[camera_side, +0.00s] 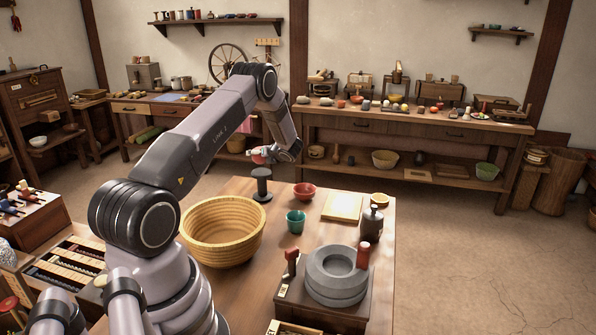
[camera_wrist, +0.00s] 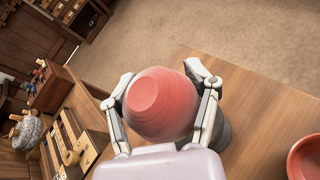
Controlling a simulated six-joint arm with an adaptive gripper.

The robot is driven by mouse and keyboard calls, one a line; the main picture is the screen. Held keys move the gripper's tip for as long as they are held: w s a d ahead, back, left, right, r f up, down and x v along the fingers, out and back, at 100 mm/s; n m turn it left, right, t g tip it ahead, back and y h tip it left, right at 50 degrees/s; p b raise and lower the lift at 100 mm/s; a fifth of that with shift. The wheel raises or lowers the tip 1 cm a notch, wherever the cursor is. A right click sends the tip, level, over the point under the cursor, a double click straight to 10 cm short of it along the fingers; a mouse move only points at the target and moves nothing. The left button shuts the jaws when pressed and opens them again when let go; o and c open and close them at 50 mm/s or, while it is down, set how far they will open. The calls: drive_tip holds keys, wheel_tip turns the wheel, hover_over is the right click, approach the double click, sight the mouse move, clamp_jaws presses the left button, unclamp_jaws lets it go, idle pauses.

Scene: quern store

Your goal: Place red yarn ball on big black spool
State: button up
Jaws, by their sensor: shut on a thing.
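The red yarn ball (camera_wrist: 160,103) fills the middle of the wrist view, between the two fingers of my gripper (camera_wrist: 163,100). The fingers press on it from both sides. In the side view the ball (camera_side: 257,155) is small and partly hidden by my gripper (camera_side: 262,154). The big black spool (camera_side: 262,186) stands upright on the near table, just below the ball in that picture. I cannot tell whether they touch. In the wrist view a dark part of the spool (camera_wrist: 222,134) shows behind the right finger, mostly hidden by the ball and gripper.
A red bowl (camera_side: 305,191) and a teal cup (camera_side: 295,221) stand right of the spool. A large woven bowl (camera_side: 222,205) is at its left. A pale board (camera_side: 343,207), a dark bottle (camera_side: 371,222) and a grey stone quern (camera_side: 337,284) occupy the table's right side.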

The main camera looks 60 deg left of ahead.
sight(258, 169)
drive_tip(key=shift+f, duration=1.65)
drive_tip(key=shift+f, duration=0.15)
drive_tip(key=o, duration=1.2)
